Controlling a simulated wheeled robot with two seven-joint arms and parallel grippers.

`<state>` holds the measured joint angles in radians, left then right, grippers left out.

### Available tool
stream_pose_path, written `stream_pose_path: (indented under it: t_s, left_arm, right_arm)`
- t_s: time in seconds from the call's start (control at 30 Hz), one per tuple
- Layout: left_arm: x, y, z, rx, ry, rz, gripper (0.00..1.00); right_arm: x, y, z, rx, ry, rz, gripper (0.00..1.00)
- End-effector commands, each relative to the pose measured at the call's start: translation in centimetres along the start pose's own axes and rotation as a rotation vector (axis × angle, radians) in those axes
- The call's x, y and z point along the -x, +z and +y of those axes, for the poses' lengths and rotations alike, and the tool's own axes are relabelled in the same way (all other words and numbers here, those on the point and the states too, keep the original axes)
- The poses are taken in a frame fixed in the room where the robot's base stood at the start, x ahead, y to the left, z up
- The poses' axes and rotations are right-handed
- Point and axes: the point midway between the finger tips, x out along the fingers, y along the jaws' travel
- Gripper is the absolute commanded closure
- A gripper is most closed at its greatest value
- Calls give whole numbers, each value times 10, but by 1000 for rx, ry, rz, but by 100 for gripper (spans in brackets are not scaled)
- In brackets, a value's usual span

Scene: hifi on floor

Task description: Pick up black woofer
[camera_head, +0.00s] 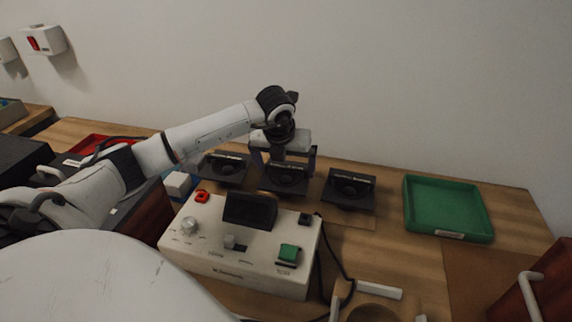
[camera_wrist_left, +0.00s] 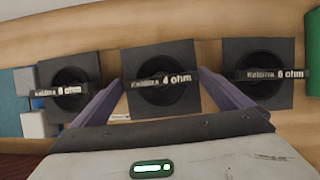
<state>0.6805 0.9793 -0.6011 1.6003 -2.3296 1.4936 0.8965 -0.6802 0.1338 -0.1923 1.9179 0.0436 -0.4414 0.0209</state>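Three black woofers lie in a row on the wooden table, each a square dark frame with a round cone and a labelled strip across it. They are the left woofer (camera_head: 226,169), the middle woofer (camera_head: 285,181) and the right woofer (camera_head: 349,190). My left gripper (camera_head: 284,165) is over the middle woofer, pointing down. In the left wrist view its open fingers (camera_wrist_left: 162,95) reach toward both sides of the middle woofer (camera_wrist_left: 160,62), with nothing held. Whether the fingers touch the woofer is unclear. My right gripper does not show.
A cream control box (camera_head: 240,245) with a dark screen and a green button stands in front of the woofers. A green tray (camera_head: 447,208) lies at the right, with bare table between. Small white and blue blocks (camera_head: 179,184) are left of the woofers.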

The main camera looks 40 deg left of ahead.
Motion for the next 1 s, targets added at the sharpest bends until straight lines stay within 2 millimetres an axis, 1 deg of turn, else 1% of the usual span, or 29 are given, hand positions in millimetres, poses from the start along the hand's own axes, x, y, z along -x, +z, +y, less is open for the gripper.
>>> stream_pose_path:
  t_s: [0.03,0.27,0.3,0.4,0.63,0.77,0.87,1.0]
  left_arm:
    - [0,0,0,0,0,0,12]
    - [0,0,0,0,0,0,51]
    - [0,0,0,1,0,0,57]
    - [3,3,0,2,-3,-7,72]
    - [3,3,0,2,-3,-7,72]
    - [8,6,0,3,-4,-9,72]
    - [15,9,-1,3,-4,-10,72]
    - [33,16,-1,3,-6,-11,72]
  right_arm:
    - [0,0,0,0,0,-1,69]
    - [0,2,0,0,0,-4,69]
    - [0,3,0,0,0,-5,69]
    - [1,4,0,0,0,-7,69]
    - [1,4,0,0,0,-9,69]
    - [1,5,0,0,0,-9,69]
    - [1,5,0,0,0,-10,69]
    - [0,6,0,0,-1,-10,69]
